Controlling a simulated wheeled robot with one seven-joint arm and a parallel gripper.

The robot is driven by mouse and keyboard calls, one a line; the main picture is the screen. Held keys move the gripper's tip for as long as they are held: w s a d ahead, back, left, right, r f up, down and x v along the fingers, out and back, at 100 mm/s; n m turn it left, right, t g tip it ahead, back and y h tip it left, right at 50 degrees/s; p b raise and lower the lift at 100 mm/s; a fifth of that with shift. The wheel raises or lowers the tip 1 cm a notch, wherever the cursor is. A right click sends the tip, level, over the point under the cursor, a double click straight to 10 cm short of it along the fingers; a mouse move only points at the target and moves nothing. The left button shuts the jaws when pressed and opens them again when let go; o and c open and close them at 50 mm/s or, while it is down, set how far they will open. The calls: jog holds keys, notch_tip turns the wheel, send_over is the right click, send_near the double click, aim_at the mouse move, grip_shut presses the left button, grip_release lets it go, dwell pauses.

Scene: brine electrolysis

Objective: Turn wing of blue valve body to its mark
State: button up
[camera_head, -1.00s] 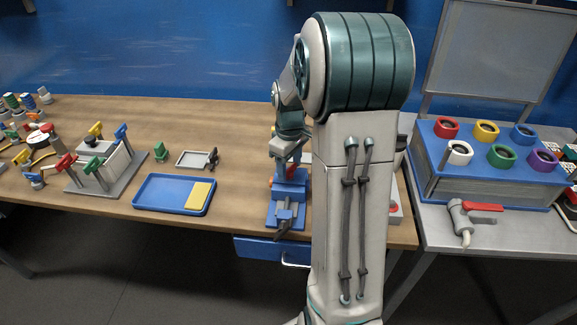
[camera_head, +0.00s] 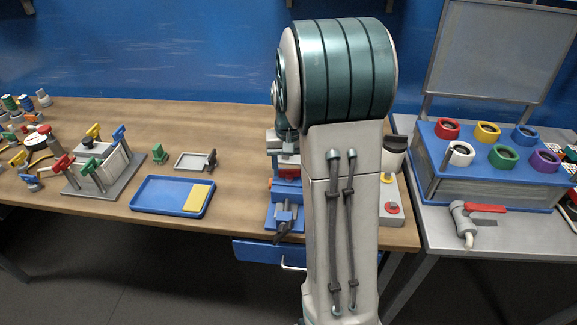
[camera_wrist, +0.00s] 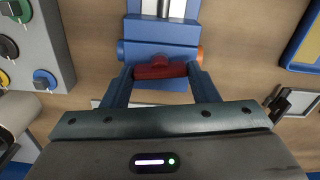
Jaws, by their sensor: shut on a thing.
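The blue valve body (camera_wrist: 123,49) lies across the blue vise (camera_wrist: 162,28) in the wrist view, with a blue end at left and an orange end at right. Its red wing (camera_wrist: 161,71) lies crosswise between the fingers of my gripper (camera_wrist: 160,76), which is shut on it. The wing's mark cannot be made out. In the head view, the vise (camera_head: 285,213) stands at the table's front edge, partly behind my arm.
Left of the vise are a blue tray (camera_head: 150,193) with a yellow pad, a small grey tray (camera_head: 190,160) and a rack of colored valves (camera_head: 100,170). A box with a red button (camera_head: 392,208) stands right of my arm. Bare wood lies behind the trays.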

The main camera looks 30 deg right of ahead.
jog(key=shift+m, duration=1)
jog(key=o, duration=1)
notch_tip(320, 180, up, 14)
jog(key=shift+f, duration=0.1)
